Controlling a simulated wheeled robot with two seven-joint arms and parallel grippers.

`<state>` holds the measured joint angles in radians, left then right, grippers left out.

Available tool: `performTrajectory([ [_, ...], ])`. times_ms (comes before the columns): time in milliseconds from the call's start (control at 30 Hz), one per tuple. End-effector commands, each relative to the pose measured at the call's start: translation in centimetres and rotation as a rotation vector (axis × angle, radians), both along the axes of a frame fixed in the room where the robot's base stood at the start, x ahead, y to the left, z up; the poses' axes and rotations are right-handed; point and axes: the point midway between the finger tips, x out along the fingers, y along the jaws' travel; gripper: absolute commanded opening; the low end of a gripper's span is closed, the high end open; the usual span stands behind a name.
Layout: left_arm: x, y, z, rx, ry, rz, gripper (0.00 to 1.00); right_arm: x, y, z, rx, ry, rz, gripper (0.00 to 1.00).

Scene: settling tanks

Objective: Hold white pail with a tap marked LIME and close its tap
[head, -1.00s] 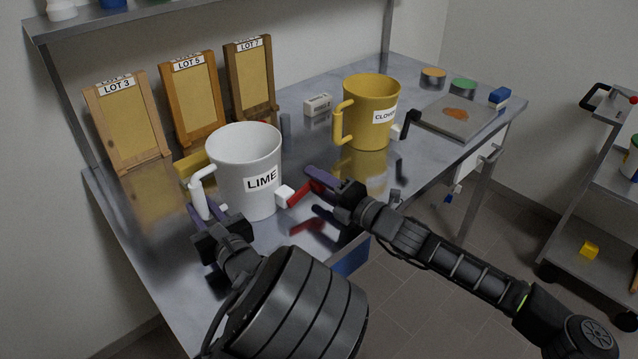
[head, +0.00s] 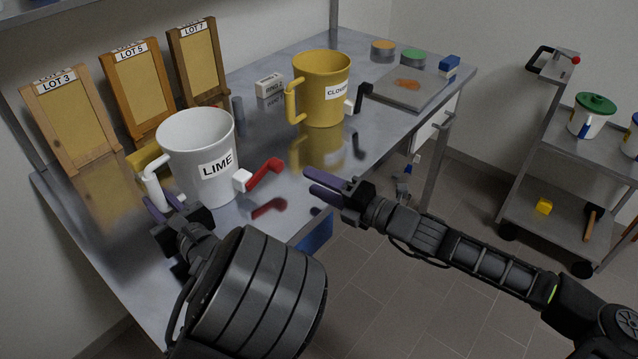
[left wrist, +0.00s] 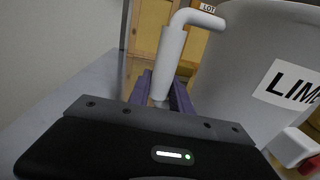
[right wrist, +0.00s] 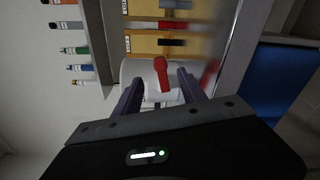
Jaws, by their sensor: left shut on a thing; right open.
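The white pail marked LIME (head: 195,142) stands upright on the metal bench in the head view. My left gripper (head: 166,208) is shut on its white handle (head: 153,182); the handle also shows between the fingers in the left wrist view (left wrist: 169,65). A white tap with a red lever (head: 265,173) sticks out on the pail's right side. My right gripper (head: 325,184) is open and empty, to the right of the lever and apart from it. In the right wrist view the red lever (right wrist: 161,74) appears between the open fingers, in front of the pail.
A yellow pail (head: 322,88) with a black-levered tap stands further back. A grey slab (head: 407,88) lies at the far right of the bench. Boards marked LOT 3 (head: 70,120), LOT 5 (head: 138,88) and LOT 7 (head: 200,62) stand behind. A cart (head: 560,190) stands apart at right.

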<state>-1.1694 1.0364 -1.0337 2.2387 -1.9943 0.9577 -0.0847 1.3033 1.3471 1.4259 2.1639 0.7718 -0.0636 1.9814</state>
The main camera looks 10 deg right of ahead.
Motion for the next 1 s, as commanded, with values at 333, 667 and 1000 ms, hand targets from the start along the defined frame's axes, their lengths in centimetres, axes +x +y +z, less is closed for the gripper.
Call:
performTrajectory([
  [333, 0.0, 0.0, 0.0, 0.000, 0.000, 0.000, 0.00, 0.0, -0.1, 0.0, -0.003, -0.001, -0.001, 0.40],
  [667, 0.0, 0.0, 0.0, 0.000, 0.000, 0.000, 0.00, 0.3, -1.9, 2.1, -0.244, -0.161, -0.019, 0.13],
  [1000, 0.0, 0.0, 0.0, 0.000, 0.000, 0.000, 0.00, -0.6, -1.8, 7.0, -1.451, -1.339, 0.143, 0.00],
])
